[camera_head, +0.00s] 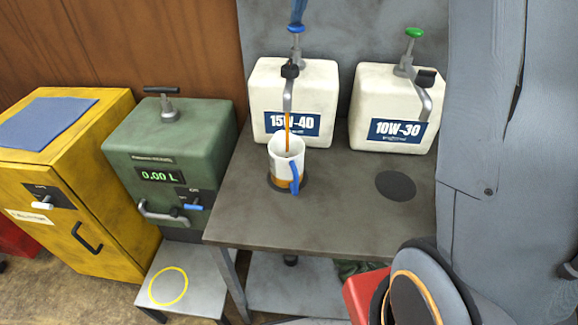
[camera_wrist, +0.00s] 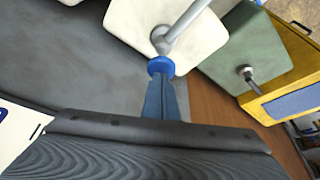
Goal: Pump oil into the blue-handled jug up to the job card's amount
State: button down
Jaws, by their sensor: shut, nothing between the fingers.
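The white jug (camera_head: 286,158) with a blue handle (camera_head: 295,177) stands upright on a dark round pad on the bench, under the 15W-40 spout. An orange-brown oil stream (camera_head: 287,133) runs from the spout into it, and amber oil shows low in the jug. The 15W-40 container (camera_head: 318,92) has a pump with a blue knob (camera_head: 296,29). My gripper (camera_head: 298,14) is shut and empty, its blue fingertips at the top of the knob. In the wrist view the fingers (camera_wrist: 162,92) meet the blue knob (camera_wrist: 160,66). No readable job card shows.
The 10W-30 container (camera_head: 400,95) with a green knob (camera_head: 414,33) stands to the right, with an empty dark pad (camera_head: 396,186) before it. A green dispenser (camera_head: 172,150) reading 0.00 L and a yellow cabinet (camera_head: 62,165) stand left. The bench front (camera_head: 330,220) is clear.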

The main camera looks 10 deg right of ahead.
aim_at(297, 27)
jog(key=shift+f+b, duration=1)
jog(key=shift+f, duration=1.2)
jog(key=shift+r, duration=0.15)
jog(key=shift+r+p, duration=2.1)
jog(key=shift+r, duration=0.75)
jog(key=shift+f, duration=0.25)
